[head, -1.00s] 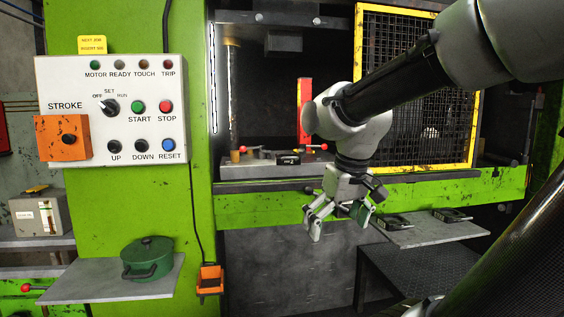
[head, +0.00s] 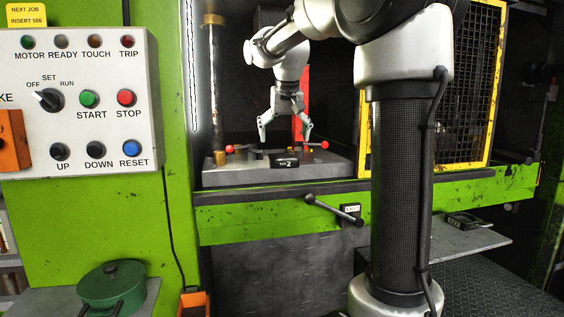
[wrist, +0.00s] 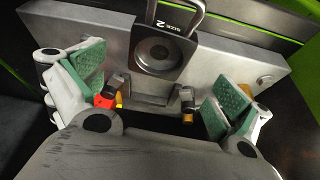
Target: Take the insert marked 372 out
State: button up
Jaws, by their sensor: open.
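A dark insert (head: 285,160) with a pale marking sits at the front of the grey die block (head: 235,176) on the press bed. In the wrist view the insert (wrist: 163,50) has a round recess and a loop handle. Its marking seems to read "SIZE 2"; I cannot make out 372. My gripper (head: 284,130) is inside the press opening, pointing down above the block, behind the insert as seen from the head. It is open and empty. In the wrist view its green-padded fingers (wrist: 155,95) are spread wide, with the insert beyond them.
Red-knobbed clamp handles (head: 324,145) lie on the block. A lever (head: 330,208) sticks out from the green front beam. A yellow mesh guard (head: 470,90) stands at right, and a side shelf (head: 470,240) holds a dark insert (head: 463,221). The control panel (head: 75,100) is at left.

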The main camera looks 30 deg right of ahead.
jog(key=x, duration=0.6)
jog(key=shift+f, duration=0.35)
jog(key=c, duration=1.9)
jog(key=shift+r, duration=0.15)
jog(key=shift+c, duration=0.7)
